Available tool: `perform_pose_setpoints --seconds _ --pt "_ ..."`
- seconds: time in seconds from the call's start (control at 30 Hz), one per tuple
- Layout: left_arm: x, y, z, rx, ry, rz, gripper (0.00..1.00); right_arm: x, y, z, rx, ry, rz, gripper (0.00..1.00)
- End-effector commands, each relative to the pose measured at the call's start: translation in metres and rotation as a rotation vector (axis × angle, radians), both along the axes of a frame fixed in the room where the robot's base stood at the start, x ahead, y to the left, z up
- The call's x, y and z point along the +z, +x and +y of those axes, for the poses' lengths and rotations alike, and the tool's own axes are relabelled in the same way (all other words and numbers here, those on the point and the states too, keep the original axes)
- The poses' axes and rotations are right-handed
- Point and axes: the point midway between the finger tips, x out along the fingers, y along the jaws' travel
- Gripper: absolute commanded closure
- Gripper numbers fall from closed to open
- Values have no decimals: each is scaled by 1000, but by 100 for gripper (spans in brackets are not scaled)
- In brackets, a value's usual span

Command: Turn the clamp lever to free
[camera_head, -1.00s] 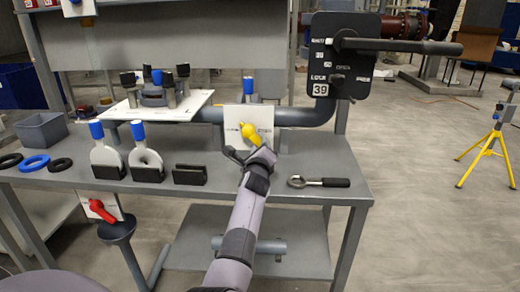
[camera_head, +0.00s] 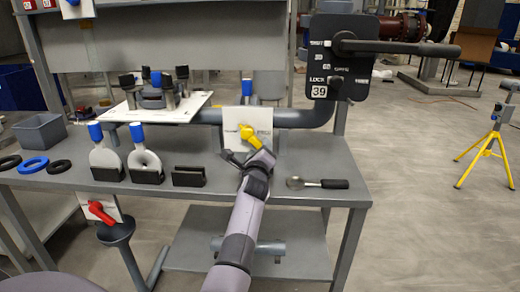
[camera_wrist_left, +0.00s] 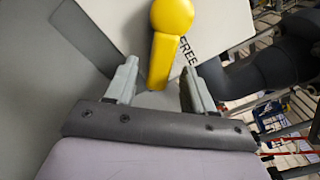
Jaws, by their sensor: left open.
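The yellow clamp lever (camera_head: 249,136) is on a white plate (camera_head: 262,118) above the bench; its handle slants down to the right in the head view. In the left wrist view the yellow lever (camera_wrist_left: 168,40) has a round hub, and its handle reaches down between my fingers. The word FREE is on the plate (camera_wrist_left: 215,22) beside it. My left gripper (camera_head: 248,157) is open around the lower end of the handle, with a gap visible on both sides (camera_wrist_left: 158,88). My right gripper is not in view.
A black panel (camera_head: 320,65) with a long black handle stands to the right. A ring-ended tool (camera_head: 318,183) lies on the bench, right of my arm. Blue-topped holders (camera_head: 146,160) and a black block (camera_head: 188,177) stand to the left. A red lever (camera_head: 101,212) is lower left.

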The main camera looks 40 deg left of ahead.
Motion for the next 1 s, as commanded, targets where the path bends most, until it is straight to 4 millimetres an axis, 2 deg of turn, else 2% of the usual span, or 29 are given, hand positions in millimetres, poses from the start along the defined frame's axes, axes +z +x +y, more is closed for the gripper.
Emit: perform_pose_setpoints --seconds 0.13,0.5,1.0 --pt "2 -16 -10 -1 -2 1 47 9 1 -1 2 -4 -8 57" --pt "0 -50 -31 -1 -5 0 47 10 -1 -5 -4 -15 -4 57" --pt "1 -54 -34 -1 -4 -1 47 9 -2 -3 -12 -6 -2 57"
